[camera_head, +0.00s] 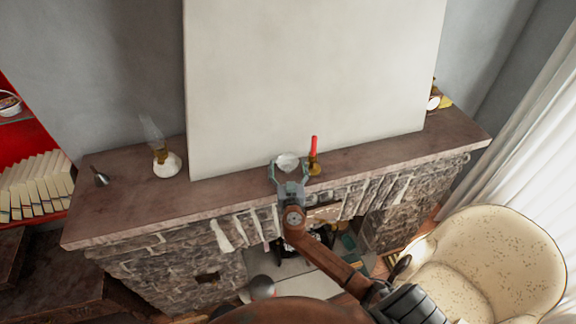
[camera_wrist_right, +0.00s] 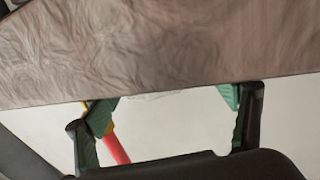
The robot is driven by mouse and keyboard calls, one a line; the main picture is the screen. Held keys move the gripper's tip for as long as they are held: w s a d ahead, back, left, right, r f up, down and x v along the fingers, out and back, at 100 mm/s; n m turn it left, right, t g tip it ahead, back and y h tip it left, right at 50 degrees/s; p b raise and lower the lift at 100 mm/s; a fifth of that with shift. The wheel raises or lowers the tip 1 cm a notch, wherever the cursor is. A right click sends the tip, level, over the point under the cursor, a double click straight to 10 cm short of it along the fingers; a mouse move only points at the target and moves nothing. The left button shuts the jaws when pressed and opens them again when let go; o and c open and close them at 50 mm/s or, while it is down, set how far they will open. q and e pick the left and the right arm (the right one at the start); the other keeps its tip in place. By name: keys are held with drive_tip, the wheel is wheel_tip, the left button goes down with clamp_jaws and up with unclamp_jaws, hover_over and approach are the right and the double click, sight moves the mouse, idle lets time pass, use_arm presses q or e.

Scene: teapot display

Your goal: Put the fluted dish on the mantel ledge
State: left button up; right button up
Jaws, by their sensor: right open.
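The fluted dish appears to be the small pale bowl (camera_head: 288,160) on the mantel ledge (camera_head: 225,192), in front of the large white panel. My right gripper (camera_head: 289,166) is open, with its fingers spread at either side of the dish in the head view. Whether they touch it I cannot tell. In the right wrist view, the open fingers (camera_wrist_right: 165,103) show against the ledge (camera_wrist_right: 160,45) and the white panel, and the dish cannot be clearly made out. My left gripper is not in view.
A red candle in a brass holder (camera_head: 314,158) stands just right of the dish, close to my right gripper. The white panel (camera_head: 310,80) rises behind. An oil lamp (camera_head: 165,160) and a small metal object (camera_head: 100,178) stand at left. A cream armchair (camera_head: 495,262) is at right.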

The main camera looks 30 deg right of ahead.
drive_tip(key=shift+r, duration=0.2)
drive_tip(key=b+v, duration=0.3)
drive_tip(key=v, duration=0.9)
drive_tip(key=shift+a, duration=0.1)
